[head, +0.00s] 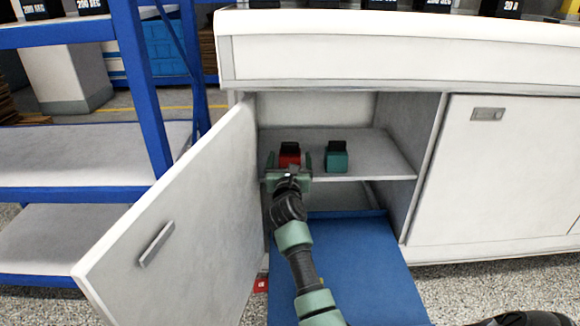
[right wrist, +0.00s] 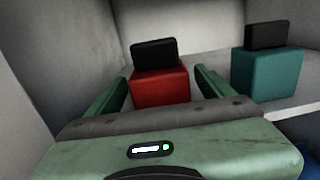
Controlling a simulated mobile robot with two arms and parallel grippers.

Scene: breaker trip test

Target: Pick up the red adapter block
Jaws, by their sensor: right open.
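The red adapter block (head: 289,154), a red cube with a black upper part, stands on the cabinet's inner shelf (head: 375,160). In the right wrist view the red block (right wrist: 160,88) is straight ahead, between and slightly beyond my right gripper's fingers. My right gripper (head: 289,165) is open and empty, reaching into the cabinet from the front, with a finger on either side of the block. Its fingers (right wrist: 163,90) show no clear contact with the block. My left gripper is not in view.
A teal block (head: 336,157) with a black top stands on the same shelf to the right. The open cabinet door (head: 180,215) is close on the left of my arm. A closed door (head: 510,170) is at right. A blue shelf rack (head: 140,90) stands at left.

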